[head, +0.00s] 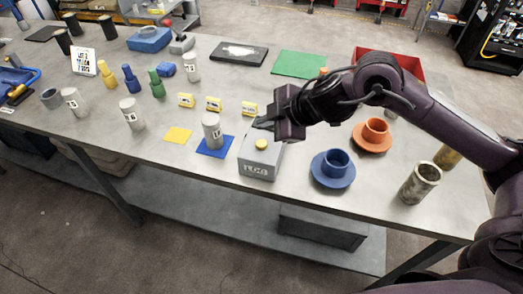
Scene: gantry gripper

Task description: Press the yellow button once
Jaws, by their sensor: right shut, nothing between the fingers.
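The yellow button (261,144) is a small round cap on top of a grey box (259,170) with dark lettering on its front, near the table's front edge. My right gripper (260,124) is shut and empty. In the head view its tips show just behind the yellow button, over the back part of the box. I cannot tell how high above the box the tips are. My left gripper is not in view.
A grey cylinder (212,132) stands on a blue square (214,149) left of the box. A blue cup (335,162) on a saucer and an orange cup (375,131) on a saucer are to the right. Small yellow blocks (214,104) stand behind.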

